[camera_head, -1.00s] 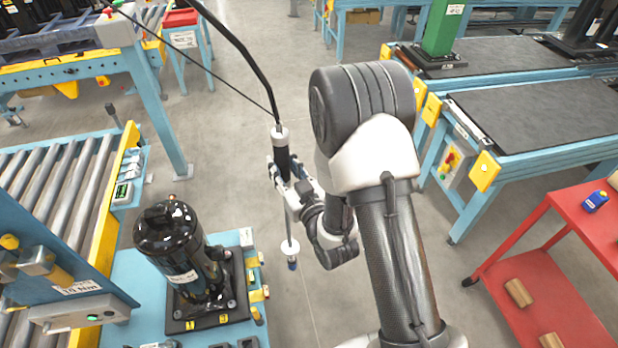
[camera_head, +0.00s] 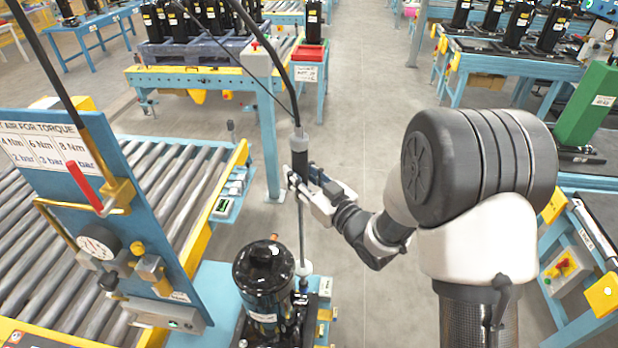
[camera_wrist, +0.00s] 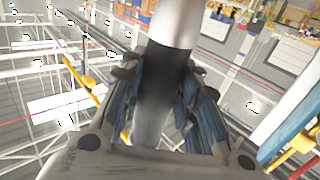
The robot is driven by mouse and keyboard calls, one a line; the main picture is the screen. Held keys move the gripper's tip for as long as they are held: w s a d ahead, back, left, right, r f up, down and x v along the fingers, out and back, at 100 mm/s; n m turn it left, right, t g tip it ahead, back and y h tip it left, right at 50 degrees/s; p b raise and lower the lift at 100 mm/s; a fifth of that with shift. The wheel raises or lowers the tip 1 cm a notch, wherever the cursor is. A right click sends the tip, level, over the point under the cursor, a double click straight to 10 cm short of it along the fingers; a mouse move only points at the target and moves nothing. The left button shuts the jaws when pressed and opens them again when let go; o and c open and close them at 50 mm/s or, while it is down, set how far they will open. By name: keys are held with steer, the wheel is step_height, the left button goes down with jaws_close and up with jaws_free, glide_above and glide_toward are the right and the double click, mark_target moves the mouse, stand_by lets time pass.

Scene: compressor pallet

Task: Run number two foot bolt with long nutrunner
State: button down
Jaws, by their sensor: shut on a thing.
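My gripper (camera_head: 300,175) is shut on the dark grip of the long nutrunner (camera_head: 301,220). The tool hangs upright from a black hose, and its thin shaft runs down to a white collar. In the wrist view the fingers (camera_wrist: 165,105) lie on both sides of the nutrunner body (camera_wrist: 166,75). The black compressor (camera_head: 264,285) stands upright on its dark base plate at the lower middle. The nutrunner's lower end is behind or beside the compressor; its tip is hidden. The foot bolts are mostly hidden, and I cannot tell which is number two.
A blue panel (camera_head: 75,215) with a gauge, a red lever and a torque chart stands left of the compressor. A roller conveyor (camera_head: 165,175) lies behind it. Grey floor (camera_head: 345,200) is open to the right of the compressor. A blue workbench with a green post (camera_head: 590,105) stands at right.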

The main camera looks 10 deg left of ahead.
steer(key=shift+d+r+b, duration=0.1)
steer(key=shift+b, duration=0.3)
steer(key=shift+f, duration=0.25)
step_height(320, 180, down, 4)
steer(key=b, duration=0.5)
steer(key=shift+f, duration=0.1)
steer(key=shift+f+b, duration=2)
stand_by(2.0)
steer(key=shift+r, duration=0.1)
stand_by(0.9)
steer(key=shift+r+p, duration=1.4)
steer(key=shift+r, duration=1.2)
steer(key=shift+d, duration=0.15)
